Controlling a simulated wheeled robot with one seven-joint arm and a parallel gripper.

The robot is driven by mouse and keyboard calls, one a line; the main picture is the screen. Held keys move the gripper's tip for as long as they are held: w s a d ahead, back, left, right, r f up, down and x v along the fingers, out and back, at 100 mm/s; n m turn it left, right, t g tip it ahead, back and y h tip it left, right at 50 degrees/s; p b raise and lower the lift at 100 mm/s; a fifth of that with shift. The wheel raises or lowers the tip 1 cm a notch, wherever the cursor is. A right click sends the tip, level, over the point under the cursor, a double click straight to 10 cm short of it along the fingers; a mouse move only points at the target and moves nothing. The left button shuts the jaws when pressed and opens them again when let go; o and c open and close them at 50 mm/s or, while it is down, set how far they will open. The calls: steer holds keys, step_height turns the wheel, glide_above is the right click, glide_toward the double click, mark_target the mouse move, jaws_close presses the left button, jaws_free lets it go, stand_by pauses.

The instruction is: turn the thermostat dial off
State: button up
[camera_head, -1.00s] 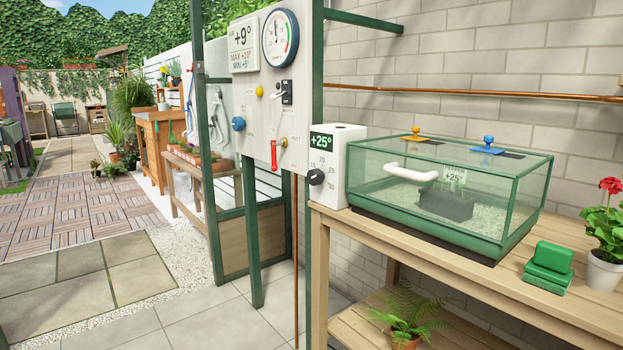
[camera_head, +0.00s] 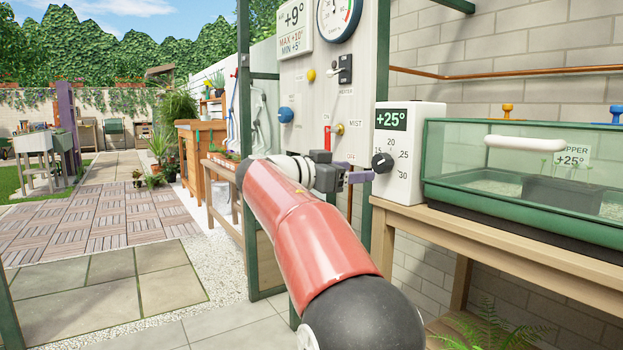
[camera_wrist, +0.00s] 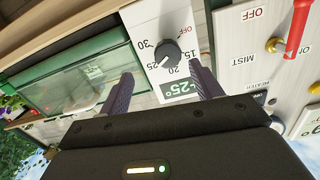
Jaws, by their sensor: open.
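The white thermostat box (camera_head: 425,118) stands at the left end of the wooden bench and reads +25°. Its black dial (camera_head: 383,162) is on the front face, ringed by marks 15 to 30. In the wrist view, upside down, the dial (camera_wrist: 167,53) shows its pale pointer toward 25, with OFF printed in red on another side. My gripper (camera_head: 360,166) is open and empty, its purple fingers pointing at the dial from the left. In the wrist view the dial is just past the gap between the fingertips (camera_wrist: 161,73). I cannot tell whether they touch it.
Left of the box is a white panel (camera_head: 295,75) with a red MIST lever (camera_head: 327,137), a blue knob (camera_head: 286,115) and a heater switch (camera_head: 346,68). A green glass propagator (camera_head: 520,155) stands right of the box. A green post (camera_head: 382,225) rises close by.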

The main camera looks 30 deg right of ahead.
mark_target(378, 164)
steer(key=shift+m+h, duration=0.3)
steer(key=shift+m, duration=0.1)
steer(key=d, duration=0.2)
steer(key=w+d, duration=0.1)
steer(key=d, duration=0.4)
steer(key=shift+w+d+r+p, duration=0.3)
steer(key=shift+w, duration=0.05)
steer(key=shift+c, duration=0.3)
steer(key=c, duration=0.9)
